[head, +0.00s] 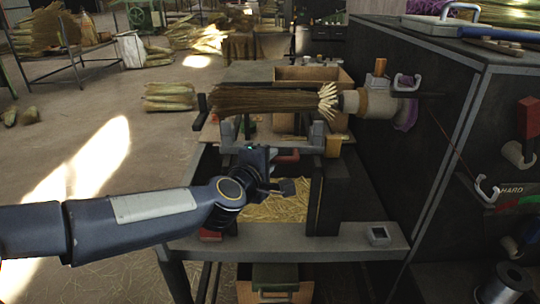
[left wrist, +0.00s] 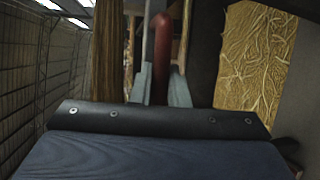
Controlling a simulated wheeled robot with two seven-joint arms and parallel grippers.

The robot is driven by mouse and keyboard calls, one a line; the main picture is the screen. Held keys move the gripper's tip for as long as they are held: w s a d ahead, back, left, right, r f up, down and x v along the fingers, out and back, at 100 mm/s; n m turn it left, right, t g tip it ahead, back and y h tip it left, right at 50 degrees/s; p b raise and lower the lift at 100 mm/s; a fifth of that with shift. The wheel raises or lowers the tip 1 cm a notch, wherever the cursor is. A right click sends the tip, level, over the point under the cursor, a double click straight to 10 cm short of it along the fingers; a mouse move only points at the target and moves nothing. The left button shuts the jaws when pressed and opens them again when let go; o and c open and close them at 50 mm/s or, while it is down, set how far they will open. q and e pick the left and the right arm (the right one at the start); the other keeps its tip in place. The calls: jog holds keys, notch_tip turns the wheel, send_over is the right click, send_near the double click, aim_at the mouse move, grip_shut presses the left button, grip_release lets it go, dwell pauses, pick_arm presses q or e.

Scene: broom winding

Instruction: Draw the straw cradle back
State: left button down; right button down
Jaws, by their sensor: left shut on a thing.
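A brown straw bundle (head: 262,100) lies level across the grey straw cradle (head: 318,134), with its pale cut ends at the winding head (head: 366,103) on the right. The bundle also shows upright at the left in the left wrist view (left wrist: 107,50). A red handle (head: 287,156) sits on the near side of the cradle. My left gripper (head: 273,162) is at this handle, below the bundle. In the left wrist view its pale fingers (left wrist: 162,88) are shut around the red handle (left wrist: 161,45). My right gripper is not in view.
A straw-filled tray (head: 275,207) lies under the cradle, beside a dark block (head: 333,195). A dark cabinet (head: 395,170) closes off the right side. A wooden box (head: 313,76) stands behind the bundle. Open floor lies to the left.

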pick_arm(q)
jog(key=s, duration=0.5)
jog(key=shift+s+d+f, duration=0.1)
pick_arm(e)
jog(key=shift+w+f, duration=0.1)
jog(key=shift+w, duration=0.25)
pick_arm(q)
jog(key=c, duration=1.4)
grip_release()
jog(key=shift+s, duration=0.1)
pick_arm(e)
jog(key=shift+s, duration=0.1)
pick_arm(q)
jog(key=p+v, duration=0.1)
jog(key=v, duration=0.7)
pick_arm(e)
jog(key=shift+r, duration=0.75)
